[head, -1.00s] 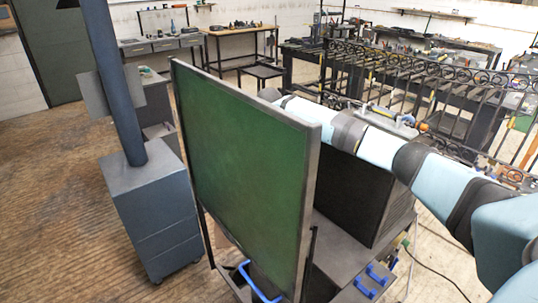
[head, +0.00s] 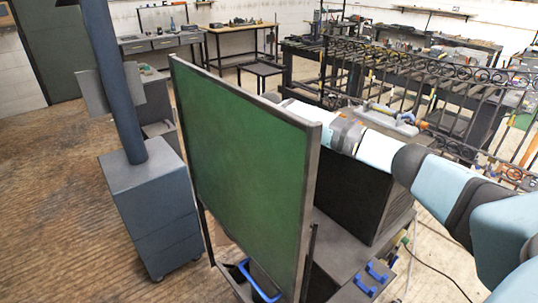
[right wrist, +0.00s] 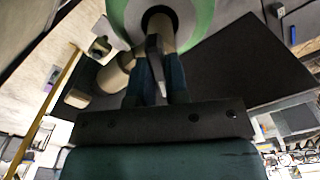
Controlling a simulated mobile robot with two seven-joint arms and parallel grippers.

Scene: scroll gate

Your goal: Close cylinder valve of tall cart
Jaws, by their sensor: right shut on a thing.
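In the right wrist view, my right gripper (right wrist: 155,90) is shut on a dark, narrow valve piece (right wrist: 155,52). The piece stands in front of a tan round neck, under a rounded green and pale grey cylinder top (right wrist: 203,22). A tan side fitting (right wrist: 115,73) sticks out to the left of the fingers. In the head view, my right arm comes in from the right and passes behind a tall green panel (head: 240,160), which hides the gripper and the valve. I cannot tell how far the valve is turned. My left gripper is not in view.
A dark box (head: 365,195) stands on a low grey surface behind the green panel, with blue handles (head: 370,278) in front. A blue-grey cabinet (head: 155,215) with a post stands left. A wrought-iron railing (head: 440,80) stands behind. Wooden floor is clear at far left.

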